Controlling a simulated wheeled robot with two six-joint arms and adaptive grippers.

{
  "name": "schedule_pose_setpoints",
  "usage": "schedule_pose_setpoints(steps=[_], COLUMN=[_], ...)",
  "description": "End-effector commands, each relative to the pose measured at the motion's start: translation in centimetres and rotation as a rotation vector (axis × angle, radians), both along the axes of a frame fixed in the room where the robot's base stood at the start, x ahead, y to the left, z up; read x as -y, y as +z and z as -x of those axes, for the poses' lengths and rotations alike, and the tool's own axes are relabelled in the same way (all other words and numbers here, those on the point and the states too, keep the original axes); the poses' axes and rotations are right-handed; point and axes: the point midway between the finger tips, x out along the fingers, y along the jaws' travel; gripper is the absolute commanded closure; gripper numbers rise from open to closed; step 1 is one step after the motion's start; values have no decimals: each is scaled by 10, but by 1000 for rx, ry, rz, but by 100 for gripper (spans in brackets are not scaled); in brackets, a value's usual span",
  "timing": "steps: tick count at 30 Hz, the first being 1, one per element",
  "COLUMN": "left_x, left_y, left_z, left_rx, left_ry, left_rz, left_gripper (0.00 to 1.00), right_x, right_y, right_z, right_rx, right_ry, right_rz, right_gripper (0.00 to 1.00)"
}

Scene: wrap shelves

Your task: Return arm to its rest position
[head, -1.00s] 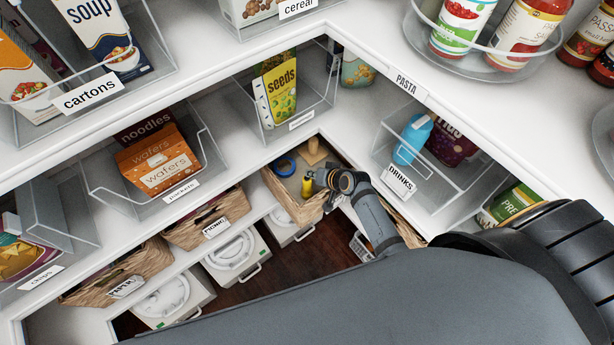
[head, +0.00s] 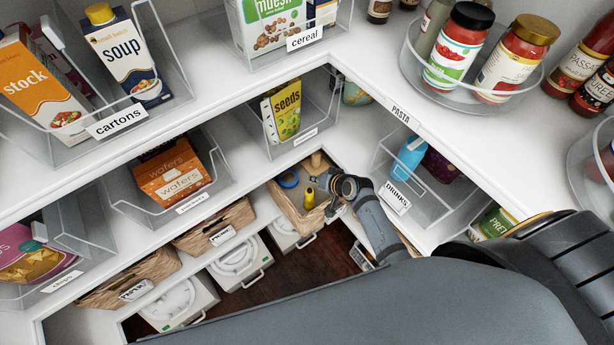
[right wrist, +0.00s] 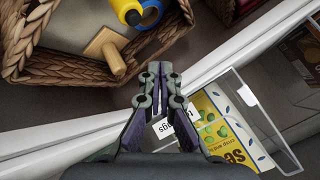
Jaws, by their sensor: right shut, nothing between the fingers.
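My right arm crosses the head view from the lower right. Its gripper (head: 332,203) is small and partly hidden there, beside the right end of a wicker basket. In the right wrist view the fingers (right wrist: 161,72) are together with nothing between them. The wicker basket (right wrist: 40,38) lies to their upper left, apart from them. It holds a yellow item (right wrist: 127,10), a blue ring (right wrist: 150,13) and a wooden piece with a peg (right wrist: 106,50). My left gripper is in neither current view.
Clear bins stand on the corner shelves, one with a seeds pack (head: 283,112), one labelled drinks with a blue bottle (head: 410,157). The white shelf edge (right wrist: 90,133) runs close to the right gripper. Jars stand in a round clear tray (head: 425,90). Dark floor (head: 300,275) shows below.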

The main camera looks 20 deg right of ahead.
Motion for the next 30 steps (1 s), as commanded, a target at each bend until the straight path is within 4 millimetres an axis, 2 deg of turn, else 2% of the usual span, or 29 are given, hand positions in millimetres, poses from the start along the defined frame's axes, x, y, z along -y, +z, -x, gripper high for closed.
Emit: schedule_pose_setpoints(steps=[7,10,18,24,30], left_x=[0,0,0,0,0], left_y=[0,0,0,0,0], left_z=[0,0,0,0,0], left_rx=[0,0,0,0,0], left_ry=[0,0,0,0,0], left_rz=[0,0,0,0,0], left_gripper=[60,60,60,60,60], right_x=[0,2,30,53,73], right_y=[0,7,58,94,127], right_z=[1,12,90,136,173], right_rx=[-1,-16,-150,-239,-313], right_ry=[1,40,226,275,287], right_rz=[2,41,321,472,579], right_gripper=[100,100,100,100,100])
